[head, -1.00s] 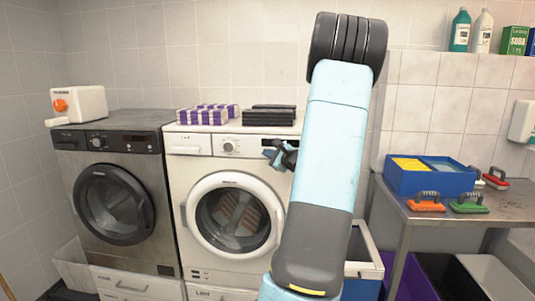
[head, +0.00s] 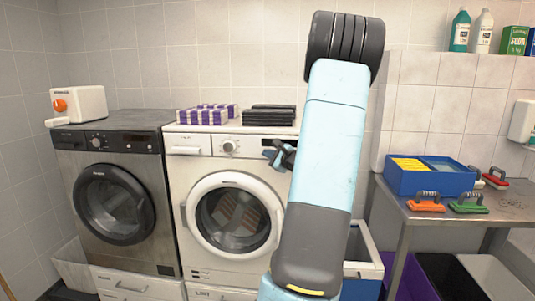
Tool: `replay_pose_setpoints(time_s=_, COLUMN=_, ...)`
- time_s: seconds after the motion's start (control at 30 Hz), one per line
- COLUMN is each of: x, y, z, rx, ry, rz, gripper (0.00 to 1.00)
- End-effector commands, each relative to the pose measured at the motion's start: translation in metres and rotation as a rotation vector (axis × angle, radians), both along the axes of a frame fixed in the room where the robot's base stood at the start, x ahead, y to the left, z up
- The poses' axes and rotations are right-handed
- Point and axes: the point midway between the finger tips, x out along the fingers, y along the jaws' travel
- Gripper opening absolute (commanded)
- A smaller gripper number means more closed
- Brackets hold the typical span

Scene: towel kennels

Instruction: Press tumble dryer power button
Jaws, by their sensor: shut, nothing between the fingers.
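A white front-loading machine (head: 188,170) with a round glass door stands in the middle, and a dark steel-grey one (head: 62,160) stands to its left. Neither label is readable, so I cannot tell for sure which is the tumble dryer. The white machine has a round knob (head: 228,146) on its top panel. My gripper (head: 268,153) is shut and empty in front of the right part of that panel, right of the knob. Whether it touches the panel cannot be told. The power button is not visible; my gripper and arm cover part of the panel.
Purple-and-white stacks (head: 202,117) and dark stacks (head: 268,117) lie on the white machine. A white device with an orange knob (head: 60,105) sits on the grey machine. At right, a metal table (head: 425,220) holds a blue box (head: 430,185) and several handled brushes.

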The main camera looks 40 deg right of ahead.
Motion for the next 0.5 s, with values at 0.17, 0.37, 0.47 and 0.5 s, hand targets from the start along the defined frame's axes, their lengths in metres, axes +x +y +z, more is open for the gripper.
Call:
replay_pose_setpoints(time_s=0.17, x=-0.0037, y=0.0046, z=0.0001, rx=0.0, ry=0.0, rz=0.0, gripper=0.0)
replay_pose_setpoints(time_s=0.37, x=-0.0039, y=0.0045, z=0.0002, rx=0.0, ry=0.0, rz=0.0, gripper=0.0)
replay_pose_setpoints(time_s=0.47, x=-0.0049, y=0.0059, z=0.0001, rx=0.0, ry=0.0, rz=0.0, gripper=0.0)
replay_pose_setpoints(time_s=0.5, x=-0.0062, y=0.0075, z=0.0003, rx=0.0, ry=0.0, rz=0.0, gripper=0.0)
